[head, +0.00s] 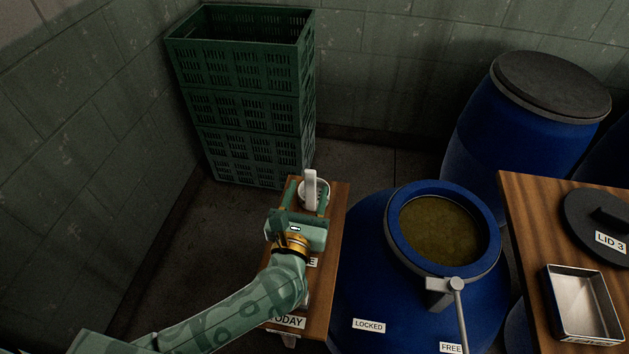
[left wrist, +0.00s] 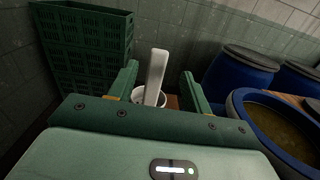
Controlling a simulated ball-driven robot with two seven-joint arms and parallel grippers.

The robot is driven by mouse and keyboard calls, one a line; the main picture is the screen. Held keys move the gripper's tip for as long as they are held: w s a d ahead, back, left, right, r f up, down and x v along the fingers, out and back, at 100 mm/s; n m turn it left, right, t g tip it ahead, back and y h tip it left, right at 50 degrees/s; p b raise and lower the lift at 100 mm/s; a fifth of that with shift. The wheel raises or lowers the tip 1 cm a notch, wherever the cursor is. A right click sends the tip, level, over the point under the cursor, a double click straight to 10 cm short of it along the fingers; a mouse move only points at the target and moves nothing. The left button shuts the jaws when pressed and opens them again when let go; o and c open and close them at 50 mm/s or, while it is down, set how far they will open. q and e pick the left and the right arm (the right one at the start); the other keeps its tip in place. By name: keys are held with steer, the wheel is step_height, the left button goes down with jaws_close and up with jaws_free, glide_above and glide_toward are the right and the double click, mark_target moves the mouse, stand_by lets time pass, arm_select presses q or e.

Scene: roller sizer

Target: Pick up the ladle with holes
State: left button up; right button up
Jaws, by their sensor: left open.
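The white ladle (head: 310,190) stands at the far end of a narrow wooden bench, with its handle pointing up. In the left wrist view the ladle's handle (left wrist: 156,72) rises between my fingers, and its round bowl shows low behind the gripper. Dark marks on the bowl may be holes; they are too small to be sure. My left gripper (head: 302,200) is open, with one finger on each side of the ladle and a gap visible on both sides in the left wrist view. My right gripper is not in view.
The narrow bench (head: 335,215) bears labels, one reading TODAY. A blue barrel (head: 370,270) with murky liquid stands close on its right. Stacked green crates (head: 245,110) stand behind. A right-hand table (head: 530,215) holds LID 3 (head: 600,220) and a metal tray (head: 555,310).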

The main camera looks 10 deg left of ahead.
mark_target(310, 180)
arm_select(q)
steer(key=shift+n, duration=0.3)
steer(key=w, duration=0.7)
steer(key=shift+a+f, duration=0.15)
steer(key=shift+f, duration=0.05)
steer(key=shift+w, duration=0.2)
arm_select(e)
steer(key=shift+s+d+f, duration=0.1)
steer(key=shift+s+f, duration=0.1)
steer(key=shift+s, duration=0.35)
arm_select(q)
jaws_close()
